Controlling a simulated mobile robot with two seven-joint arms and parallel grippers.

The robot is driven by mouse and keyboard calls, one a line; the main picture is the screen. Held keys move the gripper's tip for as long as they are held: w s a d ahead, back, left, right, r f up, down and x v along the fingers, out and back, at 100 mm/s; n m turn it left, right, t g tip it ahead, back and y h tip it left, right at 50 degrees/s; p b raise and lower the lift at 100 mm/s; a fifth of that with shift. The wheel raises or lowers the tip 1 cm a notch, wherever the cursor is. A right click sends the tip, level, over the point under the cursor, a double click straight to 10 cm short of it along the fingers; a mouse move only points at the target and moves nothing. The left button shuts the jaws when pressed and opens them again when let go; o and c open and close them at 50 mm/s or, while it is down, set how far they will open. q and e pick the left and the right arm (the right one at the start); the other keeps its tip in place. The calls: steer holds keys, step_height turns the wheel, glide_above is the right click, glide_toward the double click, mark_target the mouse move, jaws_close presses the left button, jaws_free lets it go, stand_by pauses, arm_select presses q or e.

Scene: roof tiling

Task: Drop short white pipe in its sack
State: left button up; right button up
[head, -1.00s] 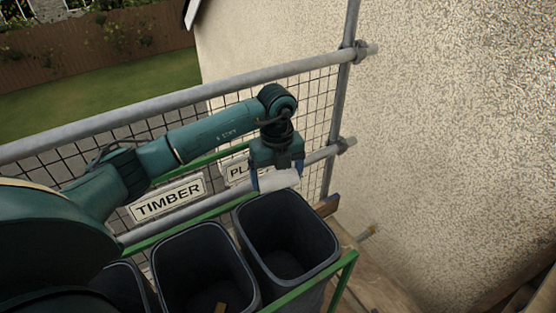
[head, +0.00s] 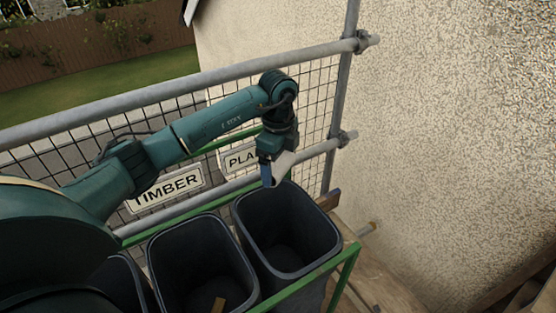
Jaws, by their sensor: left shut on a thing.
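My left gripper (head: 274,174) is shut on the short white pipe (head: 284,165), which is partly hidden by the gripper. Gripper and pipe are at the back rim of the right-hand dark sack (head: 318,243), over its opening. Behind that sack a sign (head: 240,159) reads "PLA", its rest hidden by my arm. My right gripper is not in view.
A green frame (head: 310,283) surrounds the sacks. Scaffold rails and mesh stand behind, a rough wall (head: 460,130) to the right.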

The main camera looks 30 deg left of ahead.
arm_select(q)
step_height(320, 180, down, 2)
steer(key=shift+b, duration=0.45)
steer(key=o, duration=0.8)
